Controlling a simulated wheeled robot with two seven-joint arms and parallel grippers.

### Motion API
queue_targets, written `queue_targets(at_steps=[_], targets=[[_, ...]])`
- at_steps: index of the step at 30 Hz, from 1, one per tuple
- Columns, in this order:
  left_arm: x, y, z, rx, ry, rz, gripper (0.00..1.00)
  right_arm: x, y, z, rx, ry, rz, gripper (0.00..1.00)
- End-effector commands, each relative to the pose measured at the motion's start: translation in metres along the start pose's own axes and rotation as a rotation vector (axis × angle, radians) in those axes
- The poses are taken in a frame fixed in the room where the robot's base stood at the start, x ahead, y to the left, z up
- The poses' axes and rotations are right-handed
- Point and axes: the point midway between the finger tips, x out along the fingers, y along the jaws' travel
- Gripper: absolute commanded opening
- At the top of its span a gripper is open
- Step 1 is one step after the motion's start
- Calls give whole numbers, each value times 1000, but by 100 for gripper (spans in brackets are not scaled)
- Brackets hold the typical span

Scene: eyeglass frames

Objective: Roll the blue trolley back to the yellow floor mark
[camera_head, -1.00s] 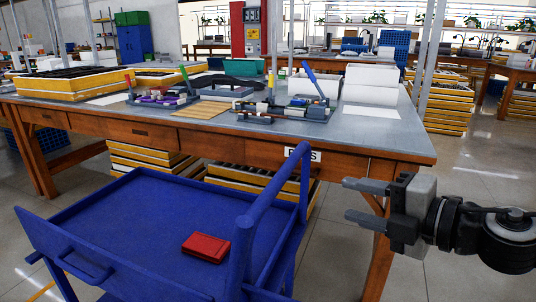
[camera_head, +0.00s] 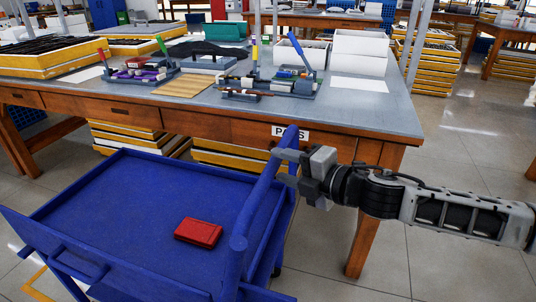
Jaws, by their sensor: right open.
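The blue trolley (camera_head: 130,205) stands in front of the workbench, with a raised blue handle bar (camera_head: 262,185) along its right side. My right gripper (camera_head: 284,166) is open at the far part of this bar, its fingers pointing left. The fingertips overlap the bar in the picture; I cannot tell whether they touch it or straddle it. A yellow line on the floor (camera_head: 36,279) shows at the lower left, beside the trolley's near left corner and partly hidden by it. My left gripper is not in view.
A red box (camera_head: 199,232) lies on the trolley's top tray. The wooden workbench (camera_head: 225,126) stands close behind the trolley, with yellow-edged trays (camera_head: 125,138) stacked beneath. A bench leg (camera_head: 363,240) is below my right arm. Tiled floor is open at the right.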

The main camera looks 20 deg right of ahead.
Motion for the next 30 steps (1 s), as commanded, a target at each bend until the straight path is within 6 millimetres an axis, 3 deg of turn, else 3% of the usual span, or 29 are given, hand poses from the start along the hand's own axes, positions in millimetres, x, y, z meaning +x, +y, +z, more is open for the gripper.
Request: queue_targets(at_steps=[3, 9, 20, 25, 30], targets=[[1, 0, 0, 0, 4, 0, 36, 23, 1, 0, 0, -1, 4, 45], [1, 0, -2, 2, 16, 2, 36, 45, 0, 0, 2, -1, 2, 45], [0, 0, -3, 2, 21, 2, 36, 50, 0, 1, 1, -1, 0, 45], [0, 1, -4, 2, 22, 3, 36, 50, 0, 1, 2, -1, 0, 3], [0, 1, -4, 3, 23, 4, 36, 50, -1, 1, 2, -2, 0, 0]])
